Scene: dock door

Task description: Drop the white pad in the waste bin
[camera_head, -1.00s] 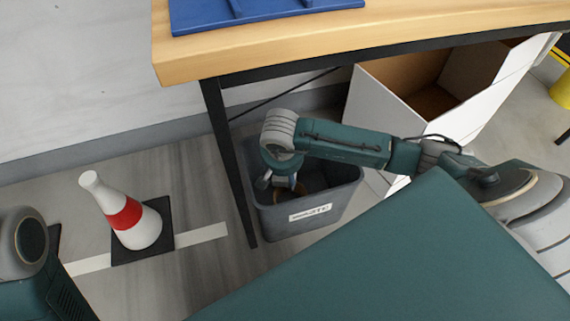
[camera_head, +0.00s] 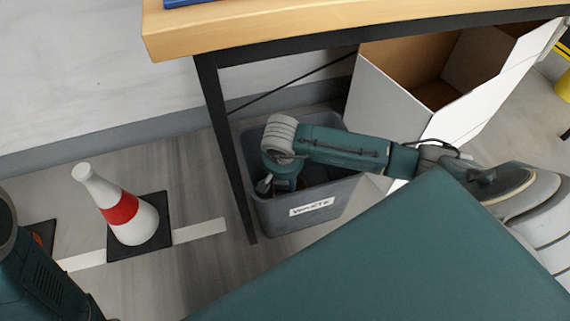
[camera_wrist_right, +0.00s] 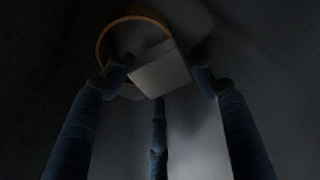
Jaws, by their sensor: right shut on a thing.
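The grey waste bin (camera_head: 262,210), with a white label on its front, stands on the floor under the table's left end. My right gripper (camera_head: 270,186) points down inside the bin's opening, near its left side. In the right wrist view the fingers (camera_wrist_right: 160,82) are shut on the white pad (camera_wrist_right: 161,72), a pale block at their tips, in dim light. The pad is hidden in the head view. A brown ring (camera_wrist_right: 101,42) shows beyond the pad, seemingly lower in the bin. My left gripper is out of view; only part of its arm shows at lower left.
The wooden table (camera_head: 300,30) with dark legs overhangs the bin. A white open box (camera_head: 385,95) stands right of the bin. A white cone with a red band (camera_head: 122,208) stands on a dark square base at left. Floor between cone and bin is clear.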

